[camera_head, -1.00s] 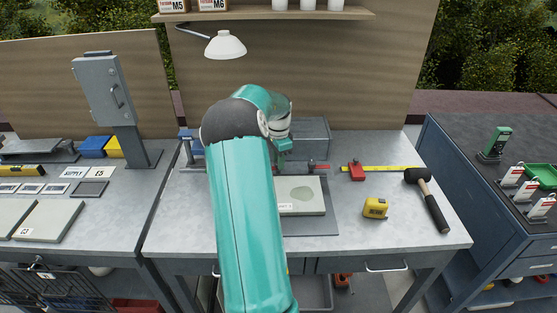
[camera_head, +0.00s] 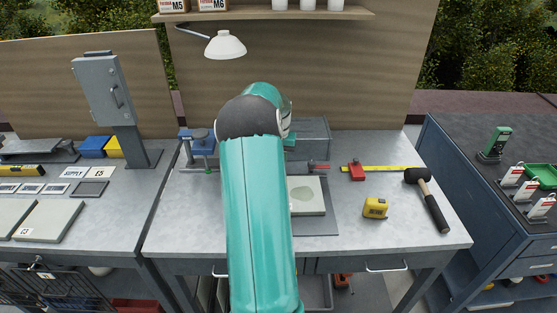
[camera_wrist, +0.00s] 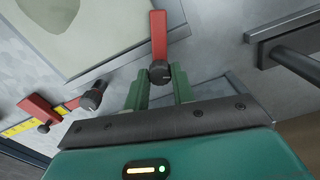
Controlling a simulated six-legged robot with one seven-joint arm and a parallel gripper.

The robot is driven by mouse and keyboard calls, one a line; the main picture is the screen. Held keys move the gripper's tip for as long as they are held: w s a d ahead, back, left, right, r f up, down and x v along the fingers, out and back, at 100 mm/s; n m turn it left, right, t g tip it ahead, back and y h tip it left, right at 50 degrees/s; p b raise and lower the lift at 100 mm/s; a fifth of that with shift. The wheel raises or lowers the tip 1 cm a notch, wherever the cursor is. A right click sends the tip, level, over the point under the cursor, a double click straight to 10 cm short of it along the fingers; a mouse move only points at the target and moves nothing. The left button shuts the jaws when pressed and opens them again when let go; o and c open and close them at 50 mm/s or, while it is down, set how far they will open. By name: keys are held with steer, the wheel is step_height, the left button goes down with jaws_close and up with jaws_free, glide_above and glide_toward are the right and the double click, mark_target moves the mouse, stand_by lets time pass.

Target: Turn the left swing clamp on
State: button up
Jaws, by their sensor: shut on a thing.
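My gripper (camera_wrist: 159,85) is shut on the dark knob (camera_wrist: 160,72) of the left swing clamp, between its two green fingers in the wrist view. This clamp's red arm (camera_wrist: 158,32) points up in that view, its far end over the edge of the pale panel (camera_wrist: 95,35). The other swing clamp has its own dark knob (camera_wrist: 91,99); its red arm lies roughly along the panel edge, off the panel. It also shows in the head view (camera_head: 319,167), right of my arm. There, my arm hides the left clamp and most of my gripper.
A grey bin (camera_head: 310,135) stands behind the clamps. A yellow rule (camera_head: 390,168) with a red stop (camera_head: 356,171), a tape measure (camera_head: 375,207) and a mallet (camera_head: 430,200) lie to the right. A blue vise-like tool (camera_head: 198,150) stands at left.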

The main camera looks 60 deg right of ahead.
steer(key=shift+n, duration=2)
steer(key=shift+r, duration=0.1)
steer(key=o, duration=1)
step_height(320, 180, up, 14)
